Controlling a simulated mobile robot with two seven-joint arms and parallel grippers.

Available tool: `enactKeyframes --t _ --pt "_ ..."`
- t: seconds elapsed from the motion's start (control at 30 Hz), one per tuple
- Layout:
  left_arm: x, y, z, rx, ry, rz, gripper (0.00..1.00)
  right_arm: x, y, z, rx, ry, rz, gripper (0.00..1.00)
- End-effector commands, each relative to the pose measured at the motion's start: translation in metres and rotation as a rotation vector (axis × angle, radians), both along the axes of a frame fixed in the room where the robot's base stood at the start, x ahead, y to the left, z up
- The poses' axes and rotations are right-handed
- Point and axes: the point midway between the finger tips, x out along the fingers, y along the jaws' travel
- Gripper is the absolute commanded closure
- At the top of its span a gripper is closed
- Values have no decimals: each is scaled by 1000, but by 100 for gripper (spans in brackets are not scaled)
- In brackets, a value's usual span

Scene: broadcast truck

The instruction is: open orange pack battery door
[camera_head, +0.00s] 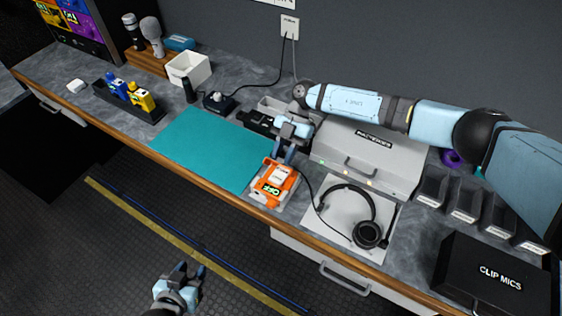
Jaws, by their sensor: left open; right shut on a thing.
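The orange pack (274,184) lies on the counter near its front edge, at the right end of the teal mat (205,148). It has a white label and a green lit display. My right gripper (281,158) reaches down from the right over the pack's far end. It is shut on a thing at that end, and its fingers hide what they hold. I cannot tell how far the battery door is open. My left gripper (180,274) is open and empty, low over the floor in front of the counter.
A headset (366,233) lies on a white mat right of the pack. A grey case (367,160) stands behind it. Blue and yellow packs (142,98) sit in a black holder at left. A black clip-mics box (490,278) is at right. The teal mat is mostly clear.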

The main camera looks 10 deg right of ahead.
Motion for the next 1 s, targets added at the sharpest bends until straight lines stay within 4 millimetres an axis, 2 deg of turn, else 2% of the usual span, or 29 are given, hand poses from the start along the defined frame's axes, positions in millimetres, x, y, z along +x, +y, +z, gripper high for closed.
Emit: enactKeyframes --t 0.03,0.3,0.93,0.97,1.0 --pt "0 -1 -9 -2 -2 -4 57 3 -2 -5 19 25 -4 97" --pt "1 0 -26 0 -6 -2 57 10 -7 -3 99 135 -2 97" --pt "0 3 -34 6 -3 1 57 13 -9 0 130 180 -1 97" --pt "0 3 -34 5 -2 1 57 13 -9 0 130 180 -1 68" --pt "0 3 -34 5 -2 1 57 13 -9 0 130 180 -1 59"
